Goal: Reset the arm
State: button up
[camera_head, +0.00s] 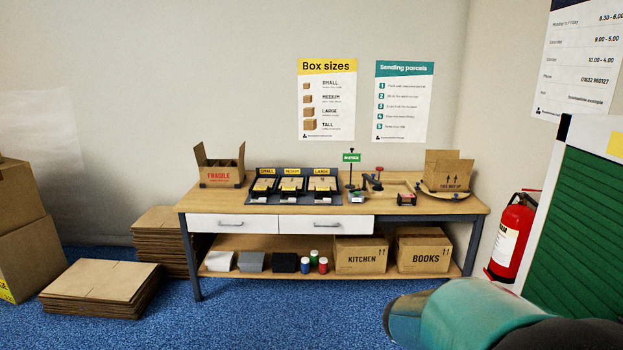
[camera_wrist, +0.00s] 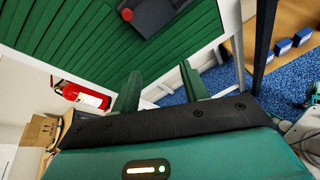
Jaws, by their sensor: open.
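My gripper (camera_wrist: 160,84) shows in the wrist view with its two green fingers apart and nothing between them. It is open and in the air, with a green slatted panel (camera_wrist: 65,35) and its white frame behind the fingertips. In the head view a teal part of my arm (camera_head: 465,312) reaches in at the lower right, low in front of the bench's right end. The fingers cannot be made out there.
A wooden bench (camera_head: 230,205) stands against the wall with trays and open cartons on top. A red extinguisher (camera_head: 511,235) and a green slatted panel (camera_head: 580,230) stand at the right. Flat cardboard stacks (camera_head: 100,283) lie at the left. Blue carpet in front is clear.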

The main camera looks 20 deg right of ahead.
jog(key=w+a+r+m+t+y, duration=0.1)
jog(key=a+t+y, duration=0.3)
jog(key=a, duration=0.7)
jog(key=w+a+r+m+t+y, duration=0.1)
jog(key=w+a+m+t+y, duration=0.2)
jog(key=a, duration=0.8)
jog(key=w+a+r+m+t+y, duration=0.1)
jog(key=a+m+t+y, duration=0.3)
jog(key=a, duration=0.7)
jog(key=shift+w+a+r+t+y, duration=0.2)
jog(key=shift+w+a+t+y, duration=0.15)
jog(key=shift+w+y, duration=0.3)
jog(key=shift+c, duration=0.8)
jog(key=shift+s+d, duration=0.1)
jog(key=shift+d, duration=0.05)
